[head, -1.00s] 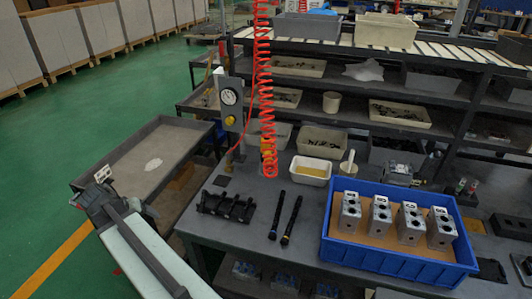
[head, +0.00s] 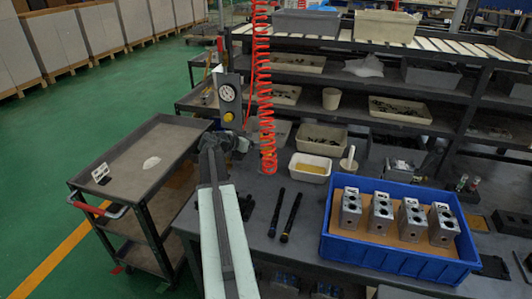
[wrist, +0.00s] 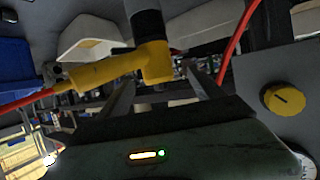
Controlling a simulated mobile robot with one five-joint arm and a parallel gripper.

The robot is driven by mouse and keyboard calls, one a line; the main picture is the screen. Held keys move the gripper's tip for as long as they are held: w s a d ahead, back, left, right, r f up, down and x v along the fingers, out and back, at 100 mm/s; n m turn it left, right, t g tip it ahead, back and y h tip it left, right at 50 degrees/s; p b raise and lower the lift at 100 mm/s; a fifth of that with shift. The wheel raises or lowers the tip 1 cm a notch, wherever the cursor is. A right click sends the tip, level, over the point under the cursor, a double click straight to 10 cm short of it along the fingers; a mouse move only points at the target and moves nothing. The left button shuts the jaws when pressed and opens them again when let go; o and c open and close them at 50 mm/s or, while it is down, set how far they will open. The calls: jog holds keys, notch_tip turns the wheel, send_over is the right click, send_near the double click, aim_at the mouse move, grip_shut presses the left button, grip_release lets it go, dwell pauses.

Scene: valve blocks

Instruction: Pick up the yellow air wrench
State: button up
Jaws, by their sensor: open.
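The yellow air wrench (wrist: 112,68) shows large in the wrist view, with a yellow body, a dark cylindrical end and a red hose at its left. My gripper (wrist: 160,88) is open, with its two fingers spread just below and on either side of the wrench's head end. No clear grip on it shows. In the head view my gripper (head: 218,143) is beside the red coiled hose (head: 265,90), left of it. I cannot make out the wrench clearly in the head view.
A regulator panel (head: 228,98) with a gauge and yellow knob stands close behind my gripper. A blue bin (head: 395,262) with several metal valve blocks (head: 380,213) is on the bench at right. Two black tools (head: 290,217) lie mid-bench. A cart (head: 150,150) stands at left.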

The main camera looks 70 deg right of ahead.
aim_at(261, 140)
jog(key=shift+s+d+f, duration=0.2)
jog(key=shift+d+f, duration=0.1)
jog(key=shift+d, duration=0.3)
jog(key=b+x, duration=0.2)
jog(key=x, duration=0.3)
jog(key=shift+s+f, duration=0.2)
jog(key=shift+s, duration=0.05)
jog(key=shift+a+r, duration=0.1)
grip_shut()
